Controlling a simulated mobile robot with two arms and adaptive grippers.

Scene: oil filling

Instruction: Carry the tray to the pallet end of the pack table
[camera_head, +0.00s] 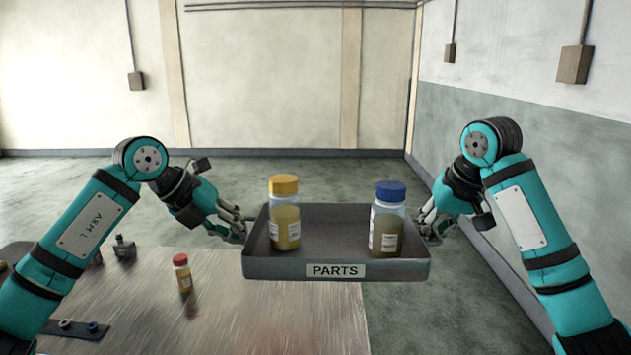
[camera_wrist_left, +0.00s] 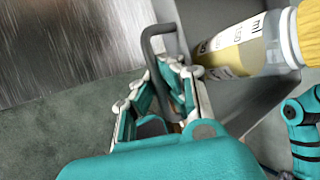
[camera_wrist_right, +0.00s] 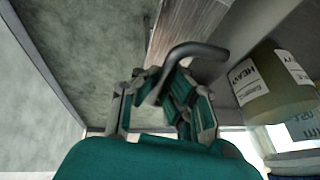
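The dark grey tray (camera_head: 285,268), with a PARTS label on its front, is held level in the air, above the far right part of the metal table and the floor beyond. A yellow-capped bottle (camera_head: 285,215) stands upright in its left half and a blue-capped bottle (camera_head: 387,222) in its right half. My left gripper (camera_head: 238,228) is at the tray's left end, its fingers around the left handle (camera_wrist_left: 150,45). My right gripper (camera_head: 430,230) is at the right end, its fingers around the right handle (camera_wrist_right: 195,50). Fingertip contact is partly hidden in both wrist views.
The metal table (camera_head: 270,320) lies below and to the left. A small red-capped bottle (camera_head: 184,276), a dark fitting (camera_head: 124,249) and a dark plate with rings (camera_head: 80,329) are on it. Open floor lies beyond and right; a wall (camera_head: 540,140) stands at the right.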

